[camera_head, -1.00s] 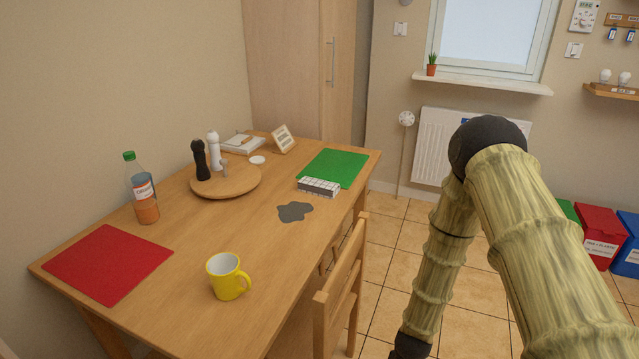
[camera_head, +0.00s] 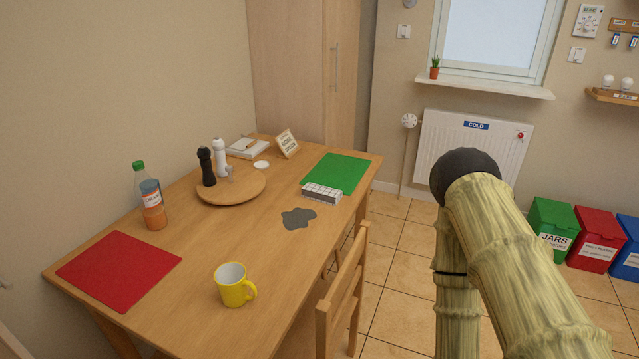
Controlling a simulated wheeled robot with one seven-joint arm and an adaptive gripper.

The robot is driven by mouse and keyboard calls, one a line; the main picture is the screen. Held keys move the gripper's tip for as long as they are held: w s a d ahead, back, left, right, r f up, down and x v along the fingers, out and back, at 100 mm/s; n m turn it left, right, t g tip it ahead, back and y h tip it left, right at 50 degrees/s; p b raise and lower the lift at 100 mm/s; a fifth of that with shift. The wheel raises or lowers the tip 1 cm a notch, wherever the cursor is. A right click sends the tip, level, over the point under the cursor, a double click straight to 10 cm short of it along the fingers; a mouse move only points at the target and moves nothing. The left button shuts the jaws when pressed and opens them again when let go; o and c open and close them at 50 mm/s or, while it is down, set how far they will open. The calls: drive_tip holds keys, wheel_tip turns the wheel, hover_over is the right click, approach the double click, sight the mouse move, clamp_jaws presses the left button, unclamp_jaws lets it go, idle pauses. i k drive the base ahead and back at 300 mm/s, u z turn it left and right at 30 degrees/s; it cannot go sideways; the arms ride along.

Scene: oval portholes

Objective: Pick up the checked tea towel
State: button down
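The checked tea towel (camera_head: 322,194) looks like a folded white block with dark grid lines. It lies at the right side of the wooden table, on or against the near edge of the green mat (camera_head: 337,170). My arm, with bamboo-like links, stands at the right of the picture, clear of the table. My gripper is out of the picture, so its state is hidden.
On the table (camera_head: 225,255) are a grey patch (camera_head: 298,218), yellow mug (camera_head: 233,286), red mat (camera_head: 118,269), bottle (camera_head: 152,205) and round board (camera_head: 231,188) with two mills. A chair (camera_head: 345,300) stands at the near edge. Bins (camera_head: 594,242) stand right.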

sight(313, 192)
drive_tip(key=z, duration=1.5)
drive_tip(key=i, duration=2.25)
drive_tip(key=u, duration=3.05)
